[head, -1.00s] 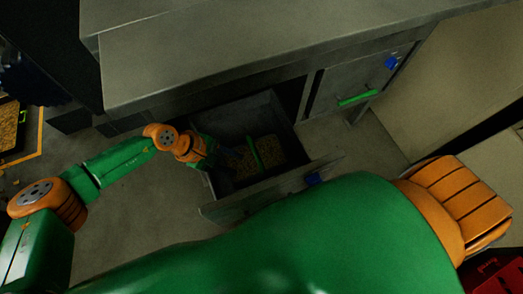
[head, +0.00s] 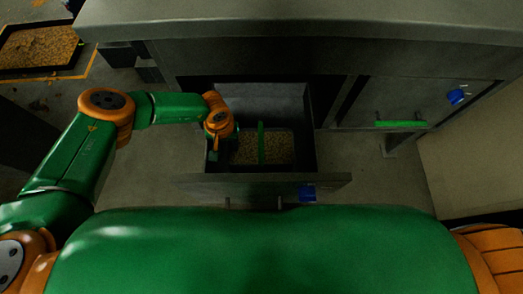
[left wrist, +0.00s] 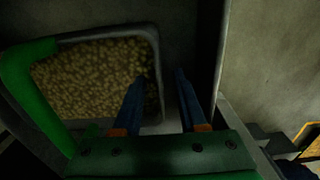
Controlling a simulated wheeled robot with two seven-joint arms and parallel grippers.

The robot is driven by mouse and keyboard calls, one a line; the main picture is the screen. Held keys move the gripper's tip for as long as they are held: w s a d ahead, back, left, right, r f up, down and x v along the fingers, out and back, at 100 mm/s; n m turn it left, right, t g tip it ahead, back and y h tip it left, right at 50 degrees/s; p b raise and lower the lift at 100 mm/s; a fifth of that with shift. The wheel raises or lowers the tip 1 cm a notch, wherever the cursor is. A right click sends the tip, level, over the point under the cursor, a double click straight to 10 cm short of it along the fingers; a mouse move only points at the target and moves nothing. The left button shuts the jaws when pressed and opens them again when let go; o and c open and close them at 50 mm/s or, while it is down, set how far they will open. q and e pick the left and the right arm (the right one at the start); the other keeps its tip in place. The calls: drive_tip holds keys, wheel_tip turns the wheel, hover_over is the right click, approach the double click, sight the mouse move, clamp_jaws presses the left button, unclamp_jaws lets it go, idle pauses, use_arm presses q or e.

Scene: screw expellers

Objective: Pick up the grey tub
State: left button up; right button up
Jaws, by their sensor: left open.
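The grey tub (left wrist: 155,45) is full of small tan pellets and has a green handle (left wrist: 30,85) across it. In the head view the tub (head: 282,150) sits inside an open drawer, its green handle (head: 261,143) running across the middle. My left gripper (left wrist: 159,76) is open at the tub's right rim in the left wrist view. One blue finger overlaps the pellets and the other is outside the rim; I cannot tell whether either touches. In the head view the left gripper (head: 214,153) is at the tub's left side, dark and partly hidden. My right gripper is out of view.
The drawer front (head: 240,183) stands out from under a grey bench (head: 300,22). A closed compartment with a green handle (head: 401,124) and blue knob (head: 456,96) is to the right. A black tray of pellets (head: 38,47) is at the far left.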

use_arm(q)
clamp_jaws()
idle(1.4)
